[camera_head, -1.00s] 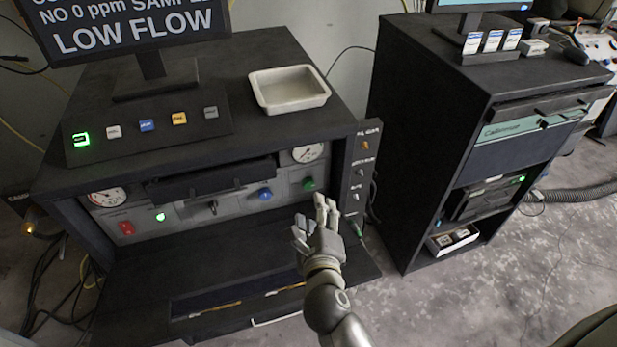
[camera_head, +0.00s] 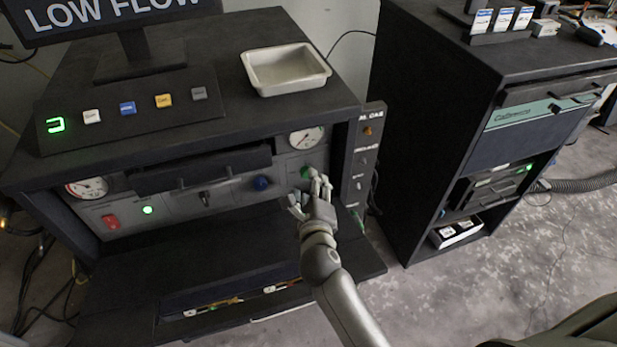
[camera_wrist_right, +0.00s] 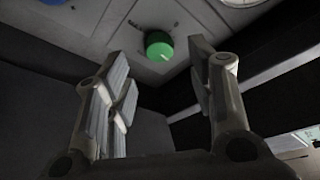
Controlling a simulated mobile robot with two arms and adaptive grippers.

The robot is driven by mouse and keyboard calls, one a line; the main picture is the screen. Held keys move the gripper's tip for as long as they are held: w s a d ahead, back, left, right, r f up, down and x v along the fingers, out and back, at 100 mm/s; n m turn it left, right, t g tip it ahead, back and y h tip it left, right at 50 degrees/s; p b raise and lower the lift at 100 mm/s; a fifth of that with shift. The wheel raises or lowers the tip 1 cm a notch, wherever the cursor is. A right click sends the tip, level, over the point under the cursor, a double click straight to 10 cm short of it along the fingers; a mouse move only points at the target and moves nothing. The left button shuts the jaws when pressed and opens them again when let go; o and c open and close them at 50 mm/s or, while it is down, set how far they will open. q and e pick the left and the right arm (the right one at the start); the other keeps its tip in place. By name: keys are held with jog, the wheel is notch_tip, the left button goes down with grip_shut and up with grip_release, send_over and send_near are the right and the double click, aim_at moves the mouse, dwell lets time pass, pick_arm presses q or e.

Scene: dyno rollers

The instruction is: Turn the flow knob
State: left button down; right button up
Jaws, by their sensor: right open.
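A green knob (camera_head: 306,173) sits on the right part of the grey front panel (camera_head: 180,208), below a round gauge. A blue knob (camera_head: 262,183) is to its left on the same panel. I cannot read which one is marked as the flow knob. My right gripper (camera_head: 310,190) is open just in front of and below the green knob and partly covers it. In the right wrist view the green knob (camera_wrist_right: 159,45) shows beyond the gap between the open fingers (camera_wrist_right: 160,78), with nothing held. My left gripper is not in view.
Round gauges (camera_head: 307,138) sit at both ends of the panel. A narrow switch strip (camera_head: 364,165) stands right of the gripper. A dark shelf (camera_head: 225,265) lies below the panel. A white tray (camera_head: 286,70) and a button box (camera_head: 130,110) are on top.

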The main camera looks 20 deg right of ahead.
jog(key=shift+x, duration=2.2)
